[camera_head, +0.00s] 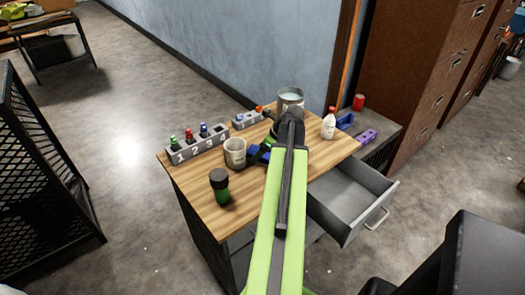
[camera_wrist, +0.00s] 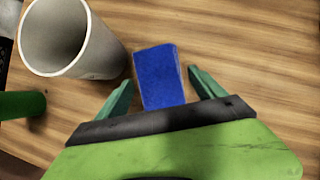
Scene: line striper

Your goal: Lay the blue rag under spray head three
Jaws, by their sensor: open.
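In the wrist view a flat blue rectangle, which looks like the folded blue rag (camera_wrist: 158,76), lies on the wooden tabletop. My gripper (camera_wrist: 157,82) is open, with its green fingers on either side of the blue piece. I cannot tell whether they touch it. In the head view my arm mostly covers the rag, and only small blue and green patches show beside the mug. A grey numbered rack (camera_head: 197,147) stands along the left edge. Its slot three holds a blue-topped head (camera_head: 204,130). Slots one and two hold green and red heads, and slot four looks empty.
A pale mug (camera_head: 235,153) stands just left of my gripper, also close in the wrist view (camera_wrist: 66,38). A dark-capped green bottle (camera_head: 219,185) is at the near left. A can (camera_head: 290,98), a white bottle (camera_head: 328,123) and an open drawer (camera_head: 349,194) lie beyond and right.

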